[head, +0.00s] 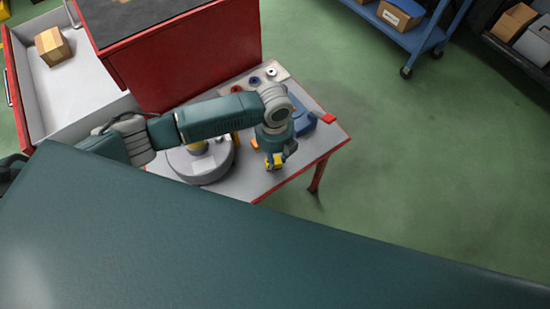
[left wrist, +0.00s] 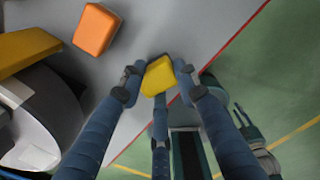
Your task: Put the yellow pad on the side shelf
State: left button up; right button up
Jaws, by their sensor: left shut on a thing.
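My left gripper (head: 275,158) points down over the front part of the grey, red-edged side shelf (head: 262,189). It is shut on the yellow pad (head: 275,163), whose lower part shows below the fingers. In the left wrist view the yellow pad (left wrist: 158,77) sits between the fingertips, near the shelf's red edge, with grey shelf surface beside it. I cannot tell whether the pad touches the shelf.
An orange block (left wrist: 96,29) lies on the shelf near the pad. A round grey machine (head: 205,165) stands left of my gripper, and a blue object (head: 305,122) right of it. Several rings lie at the back. A red cabinet (head: 185,60) rises behind; green floor is open at right.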

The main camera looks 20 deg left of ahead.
pick_arm(q)
jog(key=shift+f, duration=0.3)
jog(key=shift+f, duration=0.15)
jog(key=o, duration=1.1)
notch_tip(320, 180, up, 12)
jog(key=shift+r+p, duration=0.2)
jog(key=shift+p, duration=0.1)
jog(key=shift+f, duration=0.1)
